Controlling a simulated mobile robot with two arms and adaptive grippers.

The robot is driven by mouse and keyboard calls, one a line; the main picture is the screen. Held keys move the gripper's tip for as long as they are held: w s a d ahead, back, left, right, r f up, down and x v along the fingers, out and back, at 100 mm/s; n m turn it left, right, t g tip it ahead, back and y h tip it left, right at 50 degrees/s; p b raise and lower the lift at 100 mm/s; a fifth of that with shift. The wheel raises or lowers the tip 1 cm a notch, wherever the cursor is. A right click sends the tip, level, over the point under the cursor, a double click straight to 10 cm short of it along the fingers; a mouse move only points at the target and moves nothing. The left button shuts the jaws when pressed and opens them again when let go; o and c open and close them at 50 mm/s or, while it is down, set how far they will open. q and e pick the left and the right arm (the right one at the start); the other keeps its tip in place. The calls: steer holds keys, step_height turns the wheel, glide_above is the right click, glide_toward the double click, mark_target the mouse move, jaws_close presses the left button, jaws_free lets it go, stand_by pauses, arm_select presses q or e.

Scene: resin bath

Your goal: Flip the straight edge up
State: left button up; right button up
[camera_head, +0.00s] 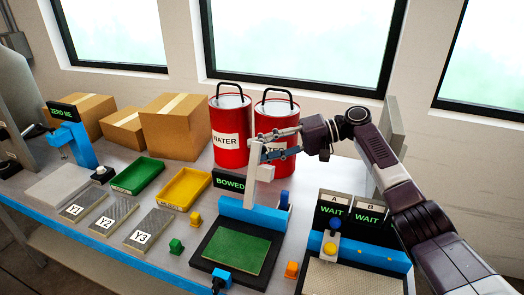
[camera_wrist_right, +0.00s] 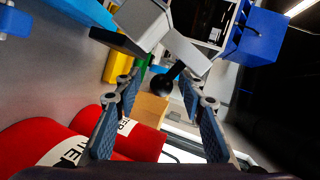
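The pale grey straight edge (camera_head: 251,180) stands upright at the back of the blue-framed station with the green plate (camera_head: 236,249), beside a display reading BOWED (camera_head: 230,182). My right gripper (camera_head: 271,145) is at its upper end, coming from the right. In the right wrist view, the gripper (camera_wrist_right: 160,92) has its two fingers apart, with a black ball knob (camera_wrist_right: 162,85) on a short stem between them. Neither finger clearly touches the knob. The knob is hard to make out in the head view. My left gripper is not in view.
Two red cans (camera_head: 230,128) stand close behind the right gripper. Yellow (camera_head: 184,190) and green (camera_head: 137,175) trays and plates marked Y1, Y2, Y3 lie to the left. A station with two WAIT displays (camera_head: 368,215) stands right, under my forearm.

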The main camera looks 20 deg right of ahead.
step_height(320, 180, up, 10)
steer(key=shift+f, duration=0.2)
